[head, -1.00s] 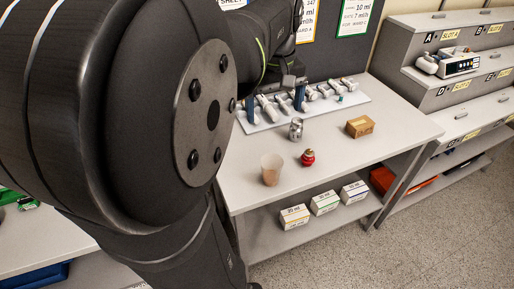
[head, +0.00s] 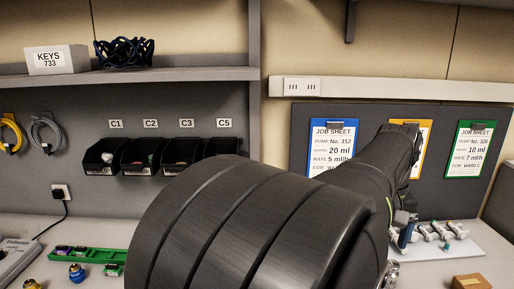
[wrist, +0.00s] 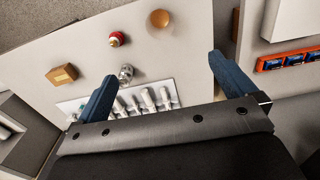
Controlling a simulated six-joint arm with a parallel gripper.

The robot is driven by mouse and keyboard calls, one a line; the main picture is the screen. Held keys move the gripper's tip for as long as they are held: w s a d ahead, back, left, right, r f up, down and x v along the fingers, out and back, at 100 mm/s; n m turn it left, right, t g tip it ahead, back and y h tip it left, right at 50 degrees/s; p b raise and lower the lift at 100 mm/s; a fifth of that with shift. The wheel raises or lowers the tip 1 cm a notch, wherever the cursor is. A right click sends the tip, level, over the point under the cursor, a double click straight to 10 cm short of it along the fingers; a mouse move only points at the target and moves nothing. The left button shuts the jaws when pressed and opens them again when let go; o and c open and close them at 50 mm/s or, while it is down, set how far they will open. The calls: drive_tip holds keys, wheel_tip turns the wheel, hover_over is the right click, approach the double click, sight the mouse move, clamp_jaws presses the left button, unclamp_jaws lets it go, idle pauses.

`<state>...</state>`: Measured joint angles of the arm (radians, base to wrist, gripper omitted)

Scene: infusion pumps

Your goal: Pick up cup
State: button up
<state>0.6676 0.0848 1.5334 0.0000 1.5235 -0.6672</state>
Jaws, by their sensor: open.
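The cup (wrist: 160,18) shows in the wrist view as a small tan round shape near the top edge, standing on the pale table. It is out of sight in the head view now. My gripper (wrist: 162,68) is open, its two blue fingers spread wide with nothing between them. It is above the table and apart from the cup, which lies beyond the fingertips in the wrist view. In the head view a blue finger (head: 405,235) shows beside the white syringe tray, and my arm hides much of the table.
A silver can (wrist: 126,73), a red round item (wrist: 117,39) and a cardboard box (wrist: 62,75) stand near the cup. The white tray (head: 462,245) holds several syringes. Black bins (head: 103,157) hang on the back wall.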

drive_tip(key=c, duration=0.4)
drive_tip(key=shift+d+f+m+h, duration=0.1)
drive_tip(key=shift+f+m+h, duration=0.2)
drive_tip(key=shift+f+m, duration=3.25)
drive_tip(key=shift+f+m+h, duration=0.3)
drive_tip(key=shift+f+m, duration=2.35)
drive_tip(key=shift+f, duration=1.8)
drive_tip(key=shift+d+f+m+h, duration=0.1)
drive_tip(key=shift+f+m+h, duration=0.2)
drive_tip(key=shift+f+m, duration=3.25)
